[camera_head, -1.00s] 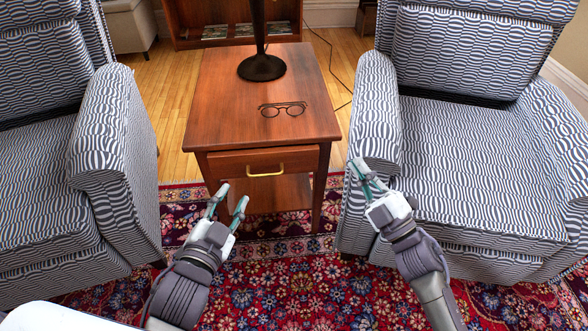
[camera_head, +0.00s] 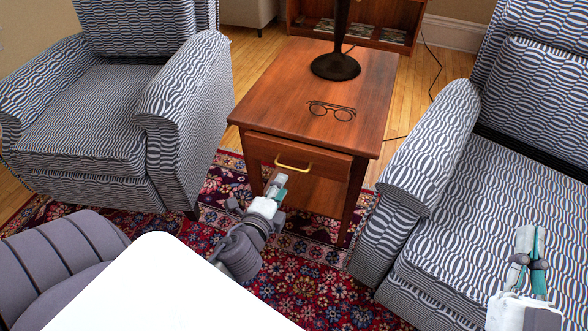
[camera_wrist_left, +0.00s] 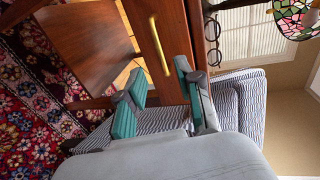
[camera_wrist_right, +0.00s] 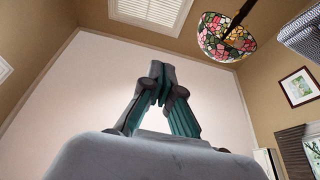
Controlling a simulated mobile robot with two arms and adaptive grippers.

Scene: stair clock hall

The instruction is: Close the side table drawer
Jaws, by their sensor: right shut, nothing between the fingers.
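The side table (camera_head: 370,100) is brown wood. Its drawer (camera_head: 325,166) has a brass handle (camera_head: 293,166) and its front is close to the table's face; I cannot tell how wide any gap is. My left gripper (camera_head: 277,184) is just below and in front of the handle in the head view. In the left wrist view its fingers (camera_wrist_left: 160,73) are apart and empty, with the handle (camera_wrist_left: 160,45) beyond the tips. My right gripper (camera_head: 530,235) is shut and empty over the right armchair's seat. In the right wrist view its fingertips (camera_wrist_right: 160,72) meet.
A dark lamp base (camera_head: 335,66) and glasses (camera_head: 332,111) rest on the tabletop. Striped armchairs flank the table, one left (camera_head: 100,120) and one right (camera_head: 440,150). A patterned rug (camera_head: 300,275) lies in front. A cord runs along the floor behind.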

